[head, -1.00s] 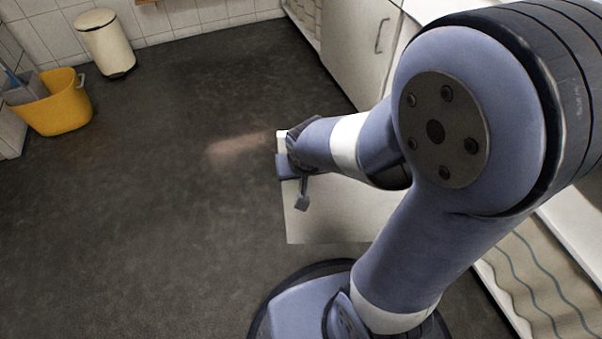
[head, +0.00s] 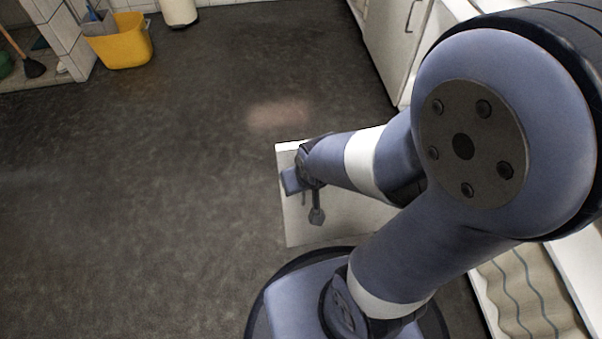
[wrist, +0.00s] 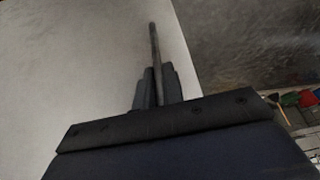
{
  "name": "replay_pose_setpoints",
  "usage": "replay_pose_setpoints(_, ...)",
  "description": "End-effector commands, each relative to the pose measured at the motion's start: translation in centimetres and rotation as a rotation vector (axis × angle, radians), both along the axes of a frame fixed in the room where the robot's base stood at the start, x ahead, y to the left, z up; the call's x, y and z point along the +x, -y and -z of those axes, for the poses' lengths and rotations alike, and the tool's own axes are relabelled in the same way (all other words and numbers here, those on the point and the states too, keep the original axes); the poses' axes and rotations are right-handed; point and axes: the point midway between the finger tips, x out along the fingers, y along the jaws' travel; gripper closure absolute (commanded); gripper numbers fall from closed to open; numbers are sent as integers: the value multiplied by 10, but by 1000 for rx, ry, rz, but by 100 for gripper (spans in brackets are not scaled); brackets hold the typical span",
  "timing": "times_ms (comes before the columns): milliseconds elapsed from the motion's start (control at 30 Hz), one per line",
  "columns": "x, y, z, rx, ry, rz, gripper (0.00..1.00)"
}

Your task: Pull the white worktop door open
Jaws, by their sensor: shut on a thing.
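The white worktop door (head: 297,222) stands swung out from the unit on the right, over the dark floor. My arm hides much of it in the head view. In the wrist view its pale face (wrist: 85,60) fills the left, with its edge running down the middle. My gripper (wrist: 154,80) is shut on the door's dark bar handle (wrist: 155,42), whose end sticks out past the fingers. In the head view my gripper (head: 308,183) is at the door's outer part, and the fingers are hard to make out.
Another white door with a handle (head: 409,16) is shut at the top right. A yellow bucket (head: 125,45) and a cream bin (head: 179,10) stand far off at the upper left. Shelves with a wavy-patterned lining (head: 520,295) are at the lower right. The floor at left is clear.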

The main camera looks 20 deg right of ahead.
Motion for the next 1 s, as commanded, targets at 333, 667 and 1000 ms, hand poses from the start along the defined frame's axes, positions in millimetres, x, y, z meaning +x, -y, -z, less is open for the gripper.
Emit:
replay_pose_setpoints(333,0,0,-2,1,6,-5,100)
replay_pose_setpoints(667,-1,0,-1,1,3,-4,72)
replay_pose_setpoints(1000,-2,0,-4,0,2,-4,69)
